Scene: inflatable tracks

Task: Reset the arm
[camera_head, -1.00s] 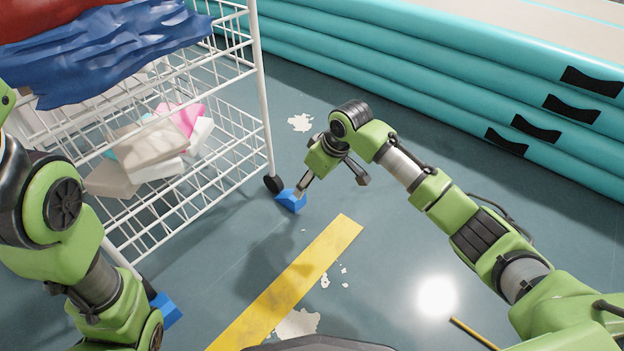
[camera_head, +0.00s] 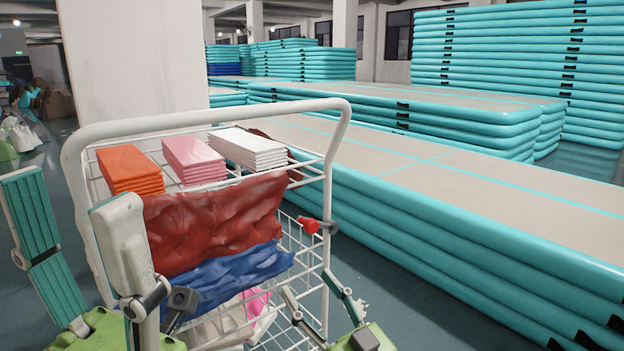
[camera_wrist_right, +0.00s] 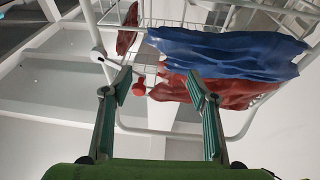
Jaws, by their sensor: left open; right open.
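My left gripper (camera_head: 68,190) is at the left of the head view, its two long teal-padded fingers pointing up and spread apart, empty, in front of the left side of the white wire cart (camera_head: 215,118). My right gripper (camera_head: 310,285) is low in the head view, by the cart's right front corner, with its fingers apart. In the right wrist view my right gripper (camera_wrist_right: 158,80) is open, with no object held between its fingers. Its palm hides the bottom of that view.
The cart holds orange (camera_head: 130,170), pink (camera_head: 194,160) and white (camera_head: 247,150) stacks. Red cloth (camera_head: 215,225) and blue cloth (camera_head: 230,275) hang at its front. A red-ended part (camera_head: 309,225) juts from its right side. Teal inflatable tracks (camera_head: 470,200) fill the right.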

